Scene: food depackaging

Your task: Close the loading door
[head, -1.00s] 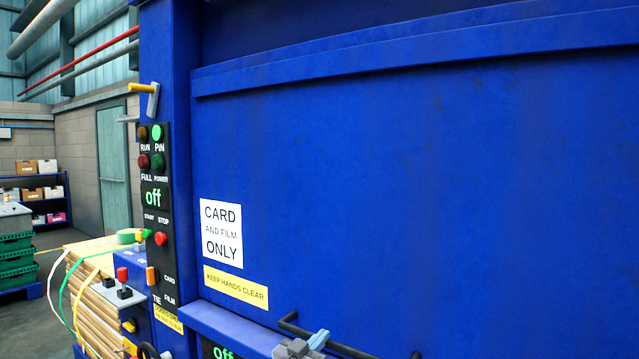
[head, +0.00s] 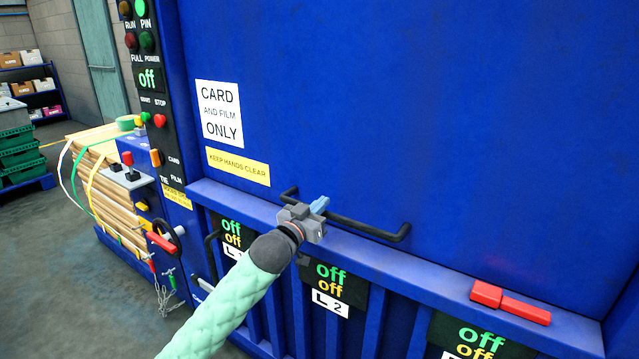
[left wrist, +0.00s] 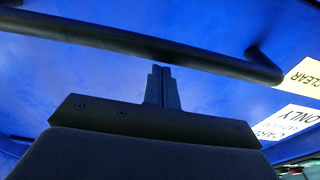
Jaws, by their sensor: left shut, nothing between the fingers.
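The blue loading door (head: 480,140) fills the right of the head view, with its lower edge down at the ledge above the L-numbered panels. A black bar handle (head: 365,229) runs along the bottom of the door. My left gripper (head: 320,206) is at the left part of this handle, its fingers together and empty. In the left wrist view the shut fingers (left wrist: 161,84) point at the door, with the handle bar (left wrist: 150,45) just beyond or beside their tips. I cannot tell whether they touch it. My right gripper is not in view.
A control panel (head: 147,110) with buttons and an "off" display is left of the door. A red latch-like block (head: 510,302) sits on the blue ledge (head: 400,262) at right. A strapped bale (head: 100,190) stands at left; the floor (head: 60,290) before it is clear.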

